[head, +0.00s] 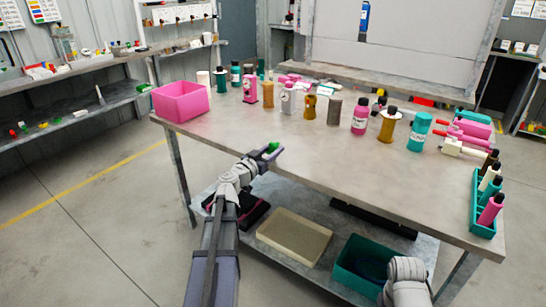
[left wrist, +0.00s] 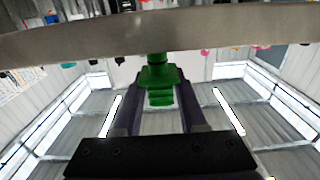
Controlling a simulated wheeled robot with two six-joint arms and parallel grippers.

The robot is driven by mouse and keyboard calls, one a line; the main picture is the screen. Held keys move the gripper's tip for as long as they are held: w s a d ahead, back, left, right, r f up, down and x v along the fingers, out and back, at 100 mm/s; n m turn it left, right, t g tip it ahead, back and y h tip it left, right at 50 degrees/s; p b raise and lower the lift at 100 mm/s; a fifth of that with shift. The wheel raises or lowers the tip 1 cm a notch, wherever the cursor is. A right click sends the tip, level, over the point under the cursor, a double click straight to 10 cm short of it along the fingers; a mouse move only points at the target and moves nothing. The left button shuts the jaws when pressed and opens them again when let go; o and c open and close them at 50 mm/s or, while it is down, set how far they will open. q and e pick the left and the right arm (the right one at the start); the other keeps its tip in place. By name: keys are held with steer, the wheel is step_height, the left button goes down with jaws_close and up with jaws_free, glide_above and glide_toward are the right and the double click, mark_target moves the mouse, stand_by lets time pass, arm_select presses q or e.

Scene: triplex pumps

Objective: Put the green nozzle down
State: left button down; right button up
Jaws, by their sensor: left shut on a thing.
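The green nozzle (left wrist: 157,76) is held between the two fingers of my left gripper (left wrist: 157,98). In the head view the nozzle (head: 272,147) is a small green piece at the fingertips, mostly hidden by the gripper (head: 266,153). The gripper shows at the front edge of the grey table (head: 240,130), left of its middle. In the left wrist view the table edge crosses the picture close beyond the nozzle. I cannot tell whether the nozzle touches the table. My right gripper is out of view; only part of that arm shows at the bottom right.
A pink bin (head: 181,101) stands at the table's left end. Several bottles, including a pink bottle (head: 361,117) and a teal bottle (head: 419,132), stand along the back. A teal tray (head: 475,215) of bottles sits at the right. The table's front middle is clear.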

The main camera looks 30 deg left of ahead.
arm_select(q)
steer(key=shift+f, duration=0.15)
steer(key=shift+c, duration=2.3)
jaws_free()
steer(key=shift+r, duration=0.2)
steer(key=s, duration=1.2)
steer(key=shift+a, duration=0.45)
steer(key=shift+d+f, duration=0.1)
